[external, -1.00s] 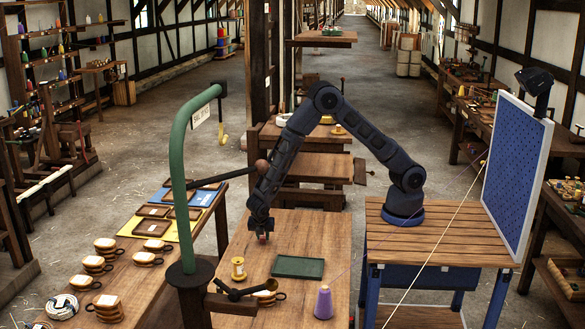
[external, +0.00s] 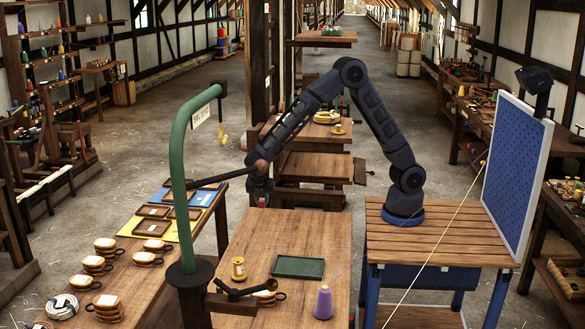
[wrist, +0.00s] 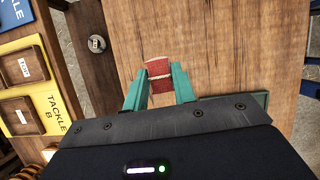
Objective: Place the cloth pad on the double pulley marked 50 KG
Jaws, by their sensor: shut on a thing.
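My gripper (wrist: 158,88) has teal fingers closed on a red cloth pad (wrist: 160,72) with a pale band across it. In the external view my gripper (external: 262,200) hangs above the far left part of the central wooden table; the pad is barely visible there. Several wooden pulleys with pale tops stand on the left bench, among them one at the back (external: 105,243), one beside it (external: 153,244) and a stack in front (external: 107,305). Their markings are too small to read, so I cannot tell which is marked 50 KG.
A green curved post (external: 180,170) with a dark arm stands between bench and table. Wooden trays (wrist: 22,68) lie on coloured boards on the bench.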

